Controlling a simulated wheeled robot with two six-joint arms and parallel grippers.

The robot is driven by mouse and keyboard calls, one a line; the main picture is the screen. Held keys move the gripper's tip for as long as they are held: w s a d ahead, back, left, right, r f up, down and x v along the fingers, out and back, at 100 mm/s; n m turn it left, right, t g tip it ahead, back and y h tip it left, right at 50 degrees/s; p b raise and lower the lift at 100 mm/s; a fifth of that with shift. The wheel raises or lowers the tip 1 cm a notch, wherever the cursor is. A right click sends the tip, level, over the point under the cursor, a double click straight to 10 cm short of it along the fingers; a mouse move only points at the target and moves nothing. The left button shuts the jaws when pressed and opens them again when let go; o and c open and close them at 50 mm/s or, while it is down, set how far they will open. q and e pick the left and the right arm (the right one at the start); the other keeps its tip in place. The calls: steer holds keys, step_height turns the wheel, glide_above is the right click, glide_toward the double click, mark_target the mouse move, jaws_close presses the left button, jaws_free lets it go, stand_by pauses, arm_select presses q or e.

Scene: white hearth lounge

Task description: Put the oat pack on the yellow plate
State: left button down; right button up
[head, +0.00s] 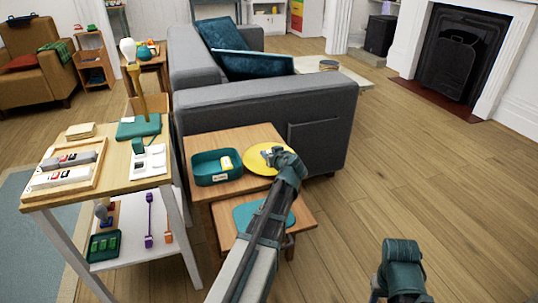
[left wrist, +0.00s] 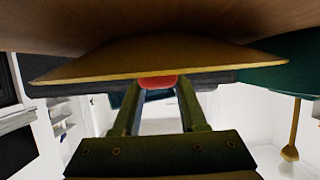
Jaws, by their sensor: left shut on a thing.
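The yellow plate (head: 256,164) lies on the small wooden table beside the grey sofa. My left gripper (head: 270,155) is over the plate and hides part of it. In the left wrist view the left gripper (left wrist: 160,92) is shut on a small red thing (left wrist: 158,82), which I take for the oat pack. Most of it is hidden, and I cannot tell whether it touches the plate. The plate's edge (left wrist: 90,76) crosses that view just beyond the fingertips. My right gripper (head: 400,250) is low at the right over the floor; its jaws cannot be made out.
A teal bin (head: 205,181) with a white and yellow item (head: 226,163) stands left of the plate. A lower table with a teal mat (head: 245,215) is in front. A crowded wooden cart (head: 85,188) stands at the left. The floor at the right is clear.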

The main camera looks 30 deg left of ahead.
arm_select(q)
steer(key=shift+f, duration=0.2)
steer(key=shift+c, duration=2.2)
jaws_free()
steer(key=shift+r, duration=0.15)
steer(key=shift+s+d+r, duration=0.1)
steer(key=shift+r, duration=0.1)
steer(key=p+v, duration=0.4)
steer(key=v, duration=0.7)
steer(key=shift+s+d+r+p, duration=0.1)
steer(key=shift+s+d+p, duration=0.15)
steer(key=shift+p, duration=0.15)
